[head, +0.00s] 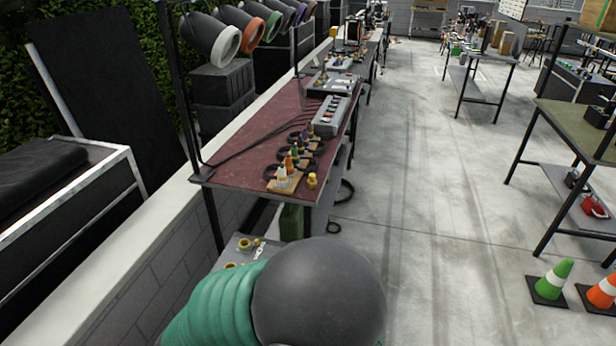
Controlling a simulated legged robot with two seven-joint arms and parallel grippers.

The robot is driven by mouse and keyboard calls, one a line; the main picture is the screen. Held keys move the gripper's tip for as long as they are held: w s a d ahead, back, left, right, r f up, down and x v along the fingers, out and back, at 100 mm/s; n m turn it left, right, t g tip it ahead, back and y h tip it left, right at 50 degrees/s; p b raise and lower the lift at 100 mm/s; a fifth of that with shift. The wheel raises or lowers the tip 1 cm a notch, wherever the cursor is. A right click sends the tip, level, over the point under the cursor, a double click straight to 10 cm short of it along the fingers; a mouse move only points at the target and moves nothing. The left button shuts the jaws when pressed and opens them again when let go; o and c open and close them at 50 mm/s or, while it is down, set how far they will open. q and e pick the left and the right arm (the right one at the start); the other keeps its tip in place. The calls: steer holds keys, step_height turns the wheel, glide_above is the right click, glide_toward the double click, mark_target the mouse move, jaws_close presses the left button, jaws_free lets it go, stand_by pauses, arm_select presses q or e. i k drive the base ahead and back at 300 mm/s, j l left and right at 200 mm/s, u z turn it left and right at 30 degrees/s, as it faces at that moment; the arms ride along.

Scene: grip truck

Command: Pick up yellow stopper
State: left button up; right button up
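A small yellow piece (312,180), which looks like the yellow stopper, stands at the near right corner of the dark red table (246,158). It is right beside a wooden block (283,186) that holds small bottle-like pieces with white, yellow and orange parts. Similar yellow pieces (244,243) lie on a lower grey surface nearer to me, so I cannot be certain which is the stopper. Neither of my grippers shows in the head view. A large dark rounded shape with a teal ribbed sleeve hides the bottom middle.
A grey box (331,116) and dark cables lie farther back on the red table. A dark post rises at its left edge. The concrete floor (430,200) to the right is open. Green (551,280) and orange (604,291) cones stand at the lower right, near another table (577,127).

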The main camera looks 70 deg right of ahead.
mark_target(312, 182)
steer(key=z, duration=2.3)
steer(key=i+j, duration=0.05)
